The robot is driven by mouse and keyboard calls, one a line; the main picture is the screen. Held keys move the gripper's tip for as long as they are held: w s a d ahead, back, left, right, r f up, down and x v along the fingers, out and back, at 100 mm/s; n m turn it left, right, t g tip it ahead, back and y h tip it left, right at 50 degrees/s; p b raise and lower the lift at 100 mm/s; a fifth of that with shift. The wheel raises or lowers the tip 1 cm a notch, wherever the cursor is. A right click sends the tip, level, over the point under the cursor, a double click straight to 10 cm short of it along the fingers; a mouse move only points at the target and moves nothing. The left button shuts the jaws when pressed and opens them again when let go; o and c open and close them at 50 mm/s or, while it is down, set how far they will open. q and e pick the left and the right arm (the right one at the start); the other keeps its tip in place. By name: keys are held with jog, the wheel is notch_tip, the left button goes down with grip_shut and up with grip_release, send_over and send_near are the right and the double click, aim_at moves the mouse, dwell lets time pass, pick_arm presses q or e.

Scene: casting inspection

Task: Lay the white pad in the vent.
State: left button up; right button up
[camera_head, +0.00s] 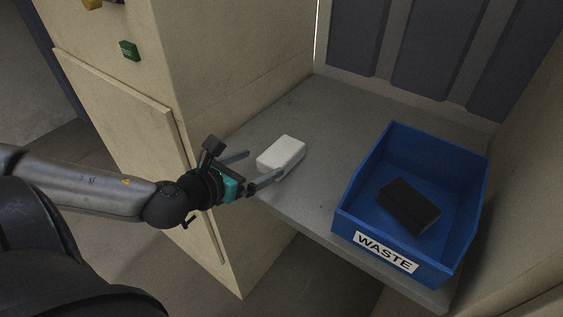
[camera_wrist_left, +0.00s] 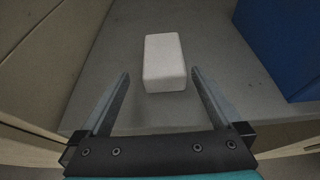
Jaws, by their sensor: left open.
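The white pad (camera_head: 281,153) is a small white block lying on the grey shelf (camera_head: 310,110). In the left wrist view the pad (camera_wrist_left: 164,62) lies ahead of the fingers, its near end about level with the fingertips. My left gripper (camera_head: 263,166) is open, and its fingers point at the pad from the left in the head view. In the left wrist view, the left gripper (camera_wrist_left: 160,75) has a finger on each side of the pad's near end, with nothing held. No vent that I can make out is in view. My right gripper is not in view.
A blue bin (camera_head: 462,160) labelled WASTE stands to the right on the shelf, with a dark block (camera_head: 408,206) in it. A beige cabinet (camera_head: 200,60) rises at the left. The shelf behind the pad is clear up to the dark panelled wall (camera_head: 435,60).

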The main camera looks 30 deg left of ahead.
aim_at(277, 155)
pick_arm(q)
jog(key=shift+b+x, duration=0.5)
jog(key=shift+x, duration=1.15)
jog(key=shift+w+d+f, duration=0.15)
jog(key=shift+w+d, duration=0.05)
jog(key=shift+w, duration=0.65)
jog(key=shift+w+d+f, duration=0.1)
jog(key=shift+w+d, duration=0.15)
jog(key=shift+w, duration=0.6)
jog(key=shift+x, duration=0.95)
jog(key=shift+s+f, duration=0.1)
jog(key=shift+c, duration=0.4)
jog(key=c, duration=1.2)
jog(key=shift+c, duration=0.2)
